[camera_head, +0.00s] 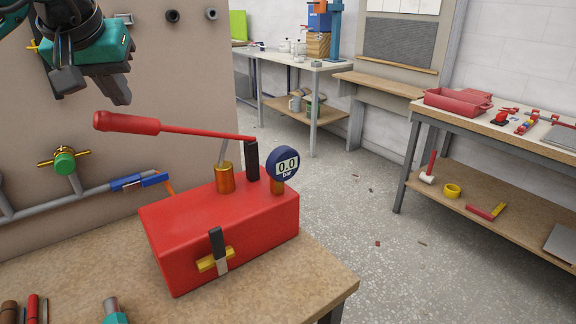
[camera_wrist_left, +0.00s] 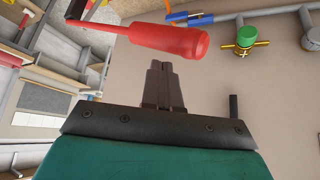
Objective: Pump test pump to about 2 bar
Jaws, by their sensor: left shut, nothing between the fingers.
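The red test pump (camera_head: 200,228) stands on the wooden bench in the head view. Its long lever with a red grip (camera_head: 126,123) points left, a little above the pump body. The round blue gauge (camera_head: 284,164) on top reads 0.0 bar. A valve with a black handle (camera_head: 217,245) is on the pump's front face. My left gripper (camera_head: 122,98) is shut and empty, above the red grip and apart from it. In the left wrist view the red grip (camera_wrist_left: 170,40) lies beyond the shut fingers (camera_wrist_left: 163,68). My right gripper is not in view.
A grey pipe with a green valve (camera_head: 65,163) and a blue fitting (camera_head: 140,181) runs along the panel at left. Tools lie at the bench's front left, including a teal-handled one (camera_head: 114,314). A workbench (camera_head: 425,108) stands at right, with open floor between.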

